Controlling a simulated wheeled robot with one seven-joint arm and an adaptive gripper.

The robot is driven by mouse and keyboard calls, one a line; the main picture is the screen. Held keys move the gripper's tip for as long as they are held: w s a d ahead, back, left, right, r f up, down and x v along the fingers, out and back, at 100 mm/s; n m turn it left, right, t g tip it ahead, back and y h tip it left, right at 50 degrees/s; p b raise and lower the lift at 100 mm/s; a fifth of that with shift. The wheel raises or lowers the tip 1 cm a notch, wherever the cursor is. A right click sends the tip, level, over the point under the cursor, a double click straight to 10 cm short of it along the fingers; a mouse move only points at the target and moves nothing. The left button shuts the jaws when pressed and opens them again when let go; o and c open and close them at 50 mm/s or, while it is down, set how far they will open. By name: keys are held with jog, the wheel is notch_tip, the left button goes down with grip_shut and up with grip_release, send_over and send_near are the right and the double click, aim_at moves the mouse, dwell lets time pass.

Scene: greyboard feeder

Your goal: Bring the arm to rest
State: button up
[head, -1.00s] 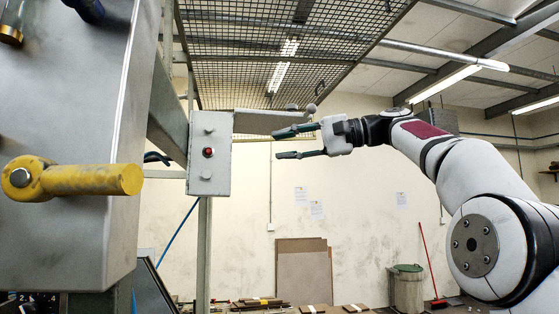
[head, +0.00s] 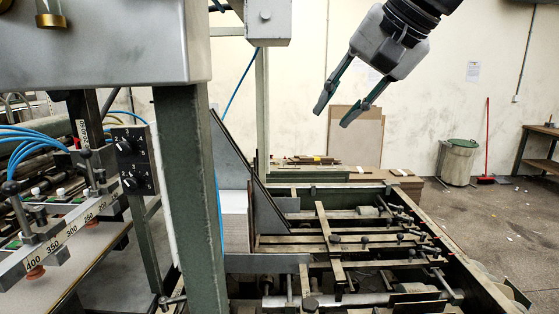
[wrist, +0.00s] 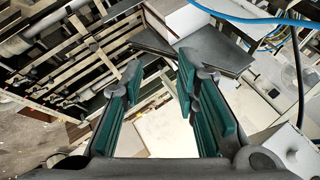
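My gripper (head: 334,112) hangs at the top right of centre in the head view, pointing down and to the left, above the machine's feed bed. Its two green-padded fingers are apart with nothing between them. In the wrist view my gripper (wrist: 157,85) also shows open and empty, with the machine below it. Only the end of my arm shows in the head view; the rest is out of frame.
The feeder's bed of rails (head: 330,240) lies below my gripper. A green post (head: 192,200) and a grey control box (head: 267,22) stand to the left. A lidded bin (head: 458,163) and red broom (head: 487,150) stand by the back wall. Floor at right is mostly clear.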

jog(key=s+d+f+n+h, duration=0.2)
jog(key=s+d+f, duration=0.3)
jog(key=s+f, duration=0.4)
jog(key=s+d+f+n+h, duration=0.1)
jog(key=s+d+f+h, duration=0.2)
jog(key=s+f, duration=0.7)
jog(key=shift+d+f+n+g, duration=0.4)
jog(key=shift+d+f, duration=0.45)
jog(key=shift+f, duration=0.05)
